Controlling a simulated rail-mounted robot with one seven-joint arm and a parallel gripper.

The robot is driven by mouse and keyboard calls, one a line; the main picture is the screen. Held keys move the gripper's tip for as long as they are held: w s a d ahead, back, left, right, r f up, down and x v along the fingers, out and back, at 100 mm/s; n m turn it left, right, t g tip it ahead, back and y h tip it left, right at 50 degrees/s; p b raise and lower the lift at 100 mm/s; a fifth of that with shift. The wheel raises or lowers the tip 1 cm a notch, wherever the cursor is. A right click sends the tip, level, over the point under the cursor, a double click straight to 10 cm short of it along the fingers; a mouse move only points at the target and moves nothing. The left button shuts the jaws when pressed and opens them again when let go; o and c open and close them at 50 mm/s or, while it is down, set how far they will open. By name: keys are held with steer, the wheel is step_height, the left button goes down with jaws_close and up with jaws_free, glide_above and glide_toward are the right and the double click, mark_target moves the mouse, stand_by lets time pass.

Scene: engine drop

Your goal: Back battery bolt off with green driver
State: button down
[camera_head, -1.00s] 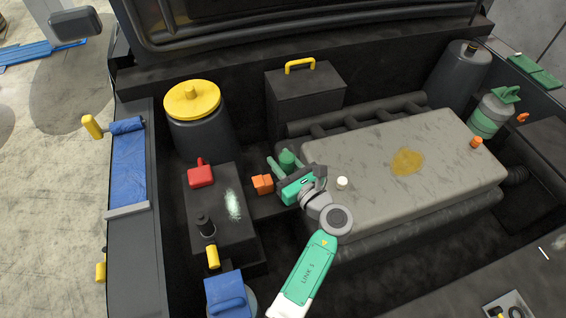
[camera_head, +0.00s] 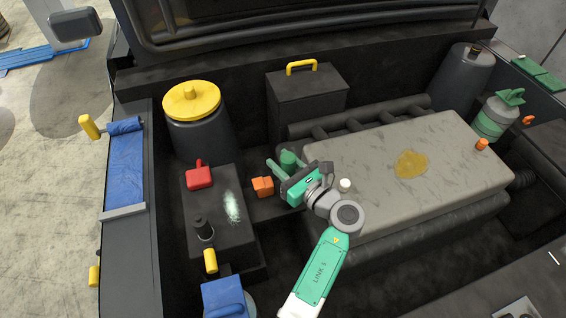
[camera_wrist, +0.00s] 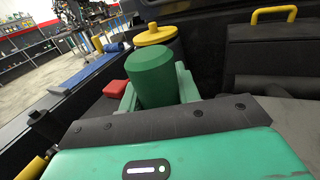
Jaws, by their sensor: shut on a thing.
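My gripper (camera_head: 281,167) is shut on the green driver (camera_head: 288,159), a thick green cylinder that also shows between the fingers in the wrist view (camera_wrist: 151,78). I hold it above the gap between the battery and the grey engine cover. The black battery (camera_head: 222,222) stands at the left of the bay. It has a red terminal cap (camera_head: 199,177) at its back and a dark post (camera_head: 203,229) near its front. A pale crusty patch (camera_head: 232,207) lies on its top. The driver's lower end and any bolt under it are hidden.
An orange block (camera_head: 263,187) sits just right of the battery. A yellow-capped tank (camera_head: 191,100) stands behind the battery. A black box with a yellow handle (camera_head: 306,95) stands at the back. The engine cover (camera_head: 390,165) fills the right side. A blue-capped part (camera_head: 226,297) is at the front.

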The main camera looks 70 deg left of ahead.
steer(key=shift+r, duration=0.15)
step_height(320, 180, up, 7)
steer(key=p, duration=0.3)
steer(key=shift+f+p, duration=0.2)
steer(key=shift+p, duration=0.2)
steer(key=shift+r, duration=0.1)
steer(key=m+t+h+p, duration=0.1)
steer(key=m+t+p, duration=0.3)
steer(key=t, duration=0.2)
steer(key=w+m+t+h+p, duration=0.1)
steer(key=m+t+h+p, duration=0.1)
steer(key=m+t+p, duration=0.2)
steer(key=w+m+t+h+p, duration=0.1)
steer(key=m+t+p, duration=0.3)
steer(key=t, duration=0.5)
steer(key=shift+d+m, duration=0.25)
steer(key=shift+m, duration=0.35)
